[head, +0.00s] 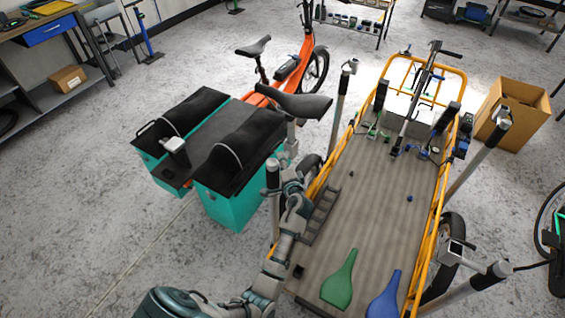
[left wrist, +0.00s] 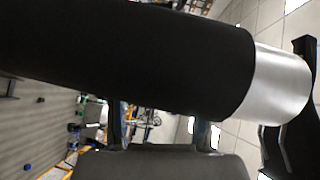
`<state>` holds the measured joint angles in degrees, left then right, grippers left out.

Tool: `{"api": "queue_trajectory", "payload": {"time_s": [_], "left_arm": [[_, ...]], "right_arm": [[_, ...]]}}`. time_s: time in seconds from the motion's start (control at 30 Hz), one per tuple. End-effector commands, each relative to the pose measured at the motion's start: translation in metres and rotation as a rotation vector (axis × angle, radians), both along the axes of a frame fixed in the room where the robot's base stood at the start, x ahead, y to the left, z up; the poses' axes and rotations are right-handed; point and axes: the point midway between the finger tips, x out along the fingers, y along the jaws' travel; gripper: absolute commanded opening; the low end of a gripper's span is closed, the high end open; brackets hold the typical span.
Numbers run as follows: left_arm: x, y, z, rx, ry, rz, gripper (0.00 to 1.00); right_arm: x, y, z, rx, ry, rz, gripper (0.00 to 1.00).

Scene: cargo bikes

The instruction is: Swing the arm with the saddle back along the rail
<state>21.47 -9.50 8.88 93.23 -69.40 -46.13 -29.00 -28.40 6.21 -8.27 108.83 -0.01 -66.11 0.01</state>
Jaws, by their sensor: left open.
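The black saddle (head: 292,104) sits on a grey support above the left side of the yellow-railed cargo bed. The yellow rail (head: 322,177) runs along that side of the bed. My left gripper (head: 290,163) is below the saddle, near a grey post with a black band (head: 272,178). Its fingers are small and partly hidden there. In the left wrist view a thick black cylinder (left wrist: 130,55) with a silver end (left wrist: 278,85) crosses close in front of my open left gripper and hides its fingertips. I cannot tell whether they touch it. My right gripper is not in view.
A teal box with black covers (head: 230,200) stands left of my arm. More posts (head: 340,105) rise around the bed. A cardboard box (head: 515,105) is at right.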

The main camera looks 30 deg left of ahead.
Motion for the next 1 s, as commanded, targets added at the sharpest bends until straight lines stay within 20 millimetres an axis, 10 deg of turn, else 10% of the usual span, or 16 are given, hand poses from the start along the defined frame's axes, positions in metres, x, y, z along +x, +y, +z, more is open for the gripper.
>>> {"api": "queue_trajectory", "payload": {"time_s": [0.53,1.0], "left_arm": [[-0.067,-0.076,0.011,-0.003,0.005,-0.001,0.47],[-0.075,-0.086,0.013,-0.002,0.005,0.000,0.47]], "right_arm": [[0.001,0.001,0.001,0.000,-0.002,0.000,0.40],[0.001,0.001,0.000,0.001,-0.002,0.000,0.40]]}}
